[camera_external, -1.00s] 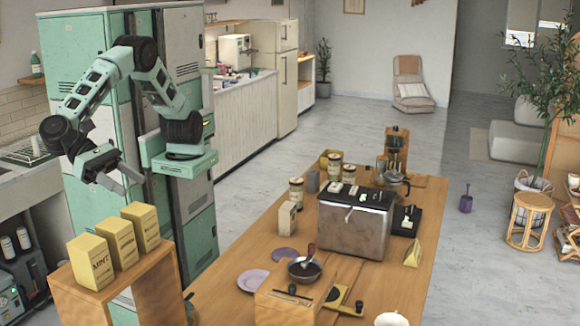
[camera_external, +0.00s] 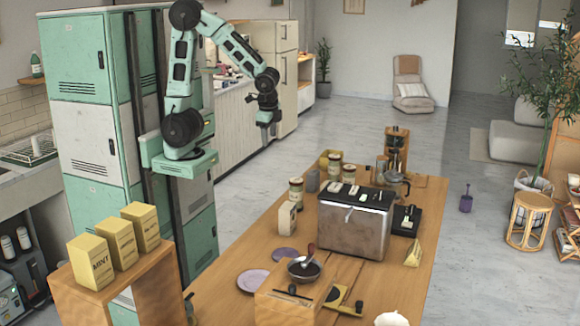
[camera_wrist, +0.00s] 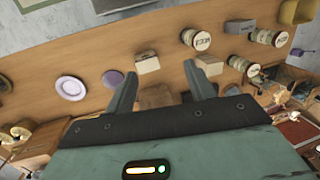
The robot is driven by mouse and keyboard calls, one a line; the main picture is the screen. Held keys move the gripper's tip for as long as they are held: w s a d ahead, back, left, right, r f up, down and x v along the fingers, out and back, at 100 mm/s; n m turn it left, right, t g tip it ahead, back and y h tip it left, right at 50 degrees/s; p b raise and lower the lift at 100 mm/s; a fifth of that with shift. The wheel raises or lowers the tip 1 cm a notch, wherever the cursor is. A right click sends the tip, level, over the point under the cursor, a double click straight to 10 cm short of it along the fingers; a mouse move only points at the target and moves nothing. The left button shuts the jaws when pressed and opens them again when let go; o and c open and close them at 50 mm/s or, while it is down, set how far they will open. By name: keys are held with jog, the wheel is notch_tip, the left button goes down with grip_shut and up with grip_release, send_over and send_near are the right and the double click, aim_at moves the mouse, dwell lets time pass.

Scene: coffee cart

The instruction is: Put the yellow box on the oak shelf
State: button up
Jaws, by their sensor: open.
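Three yellow boxes stand in a row on the raised oak shelf (camera_external: 160,290) at the lower left: a front one marked MINT (camera_external: 91,263), a middle one (camera_external: 116,237) and a rear one (camera_external: 141,225). A yellowish open box (camera_external: 330,157) sits at the table's far end; it appears at the top right of the wrist view (camera_wrist: 294,12). I cannot tell which of these is the task's yellow box. My gripper (camera_external: 269,131) is raised left of the table's far end, apart from all boxes. In the wrist view its fingers (camera_wrist: 160,85) are spread, with nothing held.
The wooden table (camera_external: 225,299) holds a coffee machine (camera_external: 355,225), jars (camera_external: 296,192), a cream box (camera_external: 287,218), plates (camera_external: 253,280) and a dark bowl (camera_external: 304,272). A yellow wedge-shaped packet (camera_external: 413,253) stands at its right edge. Green lockers (camera_external: 85,130) stand behind the shelf.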

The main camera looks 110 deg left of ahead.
jog(key=s+a+f+n+t+h, duration=0.1)
jog(key=s+a+n, duration=0.1)
jog(key=s+n, duration=0.5)
jog(key=shift+s+a+f+h, duration=0.3)
jog(key=shift+s+f, duration=0.1)
jog(key=shift+s, duration=0.4)
notch_tip(320, 180, down, 10)
jog(key=b, duration=0.9)
jog(key=shift+r+b, duration=0.25)
jog(key=shift+b, duration=0.05)
jog(key=shift+d, duration=0.1)
dwell(2.4)
